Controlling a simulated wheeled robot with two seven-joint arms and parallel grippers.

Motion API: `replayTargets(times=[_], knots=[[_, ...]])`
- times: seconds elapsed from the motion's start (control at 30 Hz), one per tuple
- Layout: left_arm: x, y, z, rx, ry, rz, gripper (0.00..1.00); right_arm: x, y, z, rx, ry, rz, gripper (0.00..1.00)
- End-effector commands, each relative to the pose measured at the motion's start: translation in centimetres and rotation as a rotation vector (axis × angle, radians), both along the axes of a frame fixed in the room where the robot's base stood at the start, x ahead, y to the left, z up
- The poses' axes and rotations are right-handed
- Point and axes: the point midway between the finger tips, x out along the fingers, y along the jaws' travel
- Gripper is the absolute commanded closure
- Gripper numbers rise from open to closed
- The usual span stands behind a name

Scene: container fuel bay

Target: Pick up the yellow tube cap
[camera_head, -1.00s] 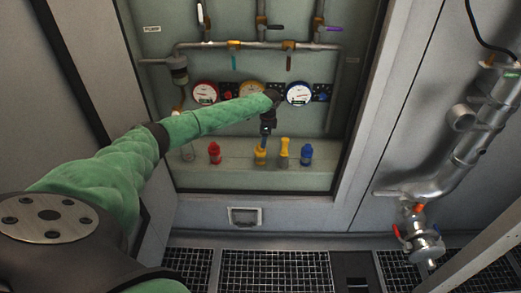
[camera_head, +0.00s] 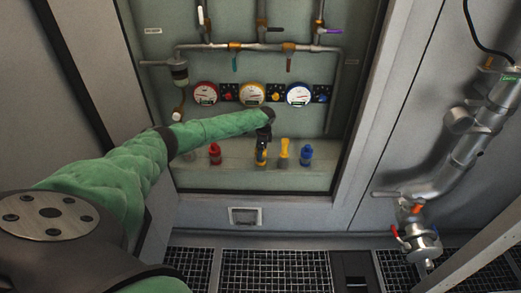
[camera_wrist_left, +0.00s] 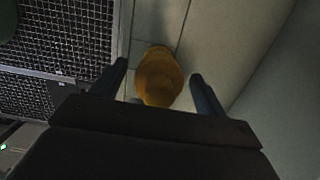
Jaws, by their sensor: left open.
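The yellow tube cap (camera_wrist_left: 158,78) shows between the two fingers of my open left gripper (camera_wrist_left: 160,88) in the wrist view, with a gap on each side. In the head view my left gripper (camera_head: 261,152) points down at the shelf and hides most of the cap; a bit of yellow (camera_head: 261,163) shows at its tips. A second, taller yellow piece (camera_head: 284,153) stands just to the right. My right gripper is not in view.
A red cap (camera_head: 215,154) stands left of the gripper and a blue one (camera_head: 306,155) to the right, on the same shelf (camera_head: 235,180). Gauges and valves line the wall behind. A floor grating (camera_wrist_left: 55,40) shows in the wrist view.

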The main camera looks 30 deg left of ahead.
Motion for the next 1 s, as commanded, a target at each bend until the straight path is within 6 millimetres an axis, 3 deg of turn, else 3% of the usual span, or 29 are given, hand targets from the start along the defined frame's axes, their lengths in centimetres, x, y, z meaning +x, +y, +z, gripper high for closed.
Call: replayTargets(times=[0.03,0.3,0.33,0.67,1.0], knots=[[0.0,0.0,0.0,0.000,0.000,0.000,0.26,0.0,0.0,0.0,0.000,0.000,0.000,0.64],[0.0,0.0,0.0,0.000,0.000,0.000,0.79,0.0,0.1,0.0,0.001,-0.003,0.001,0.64],[0.0,0.0,0.0,0.000,0.000,0.000,0.82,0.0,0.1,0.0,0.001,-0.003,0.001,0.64],[0.1,-0.1,0.8,0.000,-0.001,-0.001,0.82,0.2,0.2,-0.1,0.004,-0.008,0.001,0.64],[0.1,0.0,6.6,0.000,-0.002,-0.001,0.82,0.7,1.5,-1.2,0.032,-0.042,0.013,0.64]])
